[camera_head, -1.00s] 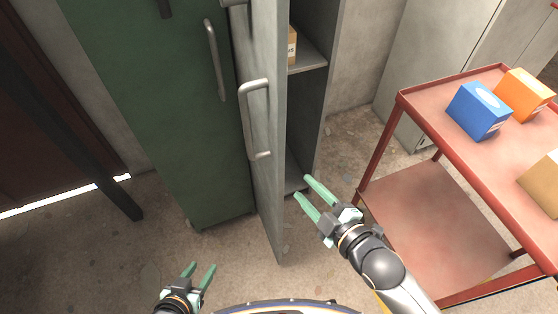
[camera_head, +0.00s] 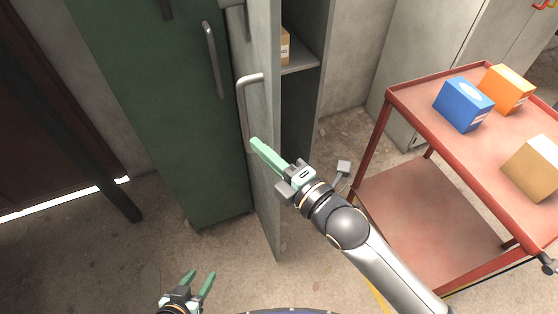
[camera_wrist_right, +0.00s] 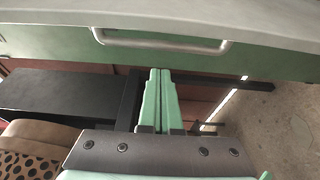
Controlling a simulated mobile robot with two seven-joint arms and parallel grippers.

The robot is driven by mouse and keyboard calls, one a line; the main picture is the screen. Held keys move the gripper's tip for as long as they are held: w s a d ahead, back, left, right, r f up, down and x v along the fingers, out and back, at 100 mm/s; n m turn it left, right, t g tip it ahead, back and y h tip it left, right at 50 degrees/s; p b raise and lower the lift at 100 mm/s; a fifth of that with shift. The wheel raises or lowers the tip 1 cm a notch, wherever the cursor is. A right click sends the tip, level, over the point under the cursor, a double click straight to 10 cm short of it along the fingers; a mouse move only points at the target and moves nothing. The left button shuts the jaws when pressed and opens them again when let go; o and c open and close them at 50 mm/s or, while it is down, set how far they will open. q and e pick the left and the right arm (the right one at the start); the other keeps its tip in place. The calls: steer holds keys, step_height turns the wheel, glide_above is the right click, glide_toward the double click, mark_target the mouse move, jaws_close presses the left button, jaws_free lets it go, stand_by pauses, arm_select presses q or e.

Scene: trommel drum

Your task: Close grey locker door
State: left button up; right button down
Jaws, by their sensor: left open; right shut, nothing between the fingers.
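The grey locker door (camera_head: 265,195) stands open, seen nearly edge-on in the head view, with the dark locker interior (camera_head: 298,110) to its right. Its bar handle (camera_head: 242,100) is on the left face. My right gripper (camera_head: 256,144) is shut and empty; its fingertips overlap the door near the handle's lower end. I cannot tell if they touch. In the right wrist view the shut fingers (camera_wrist_right: 160,78) point toward a metal handle (camera_wrist_right: 160,42); which locker's handle it is, I cannot tell. My left gripper (camera_head: 198,280) is open and empty, low in the head view.
A green locker (camera_head: 165,120) stands shut to the left. A red cart (camera_head: 425,110) at the right carries a blue box (camera_head: 463,105), an orange box (camera_head: 507,88) and a brown box (camera_head: 533,168). Bare floor (camera_head: 90,255) lies at the lower left.

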mark_target(274, 137)
steer(key=shift+w+d+p, duration=0.15)
steer(key=shift+w+d, duration=0.45)
steer(key=shift+w, duration=0.25)
steer(key=shift+w+d+p, duration=0.15)
steer(key=shift+w+d, duration=0.4)
steer(key=shift+w, duration=0.25)
steer(key=shift+d, duration=0.1)
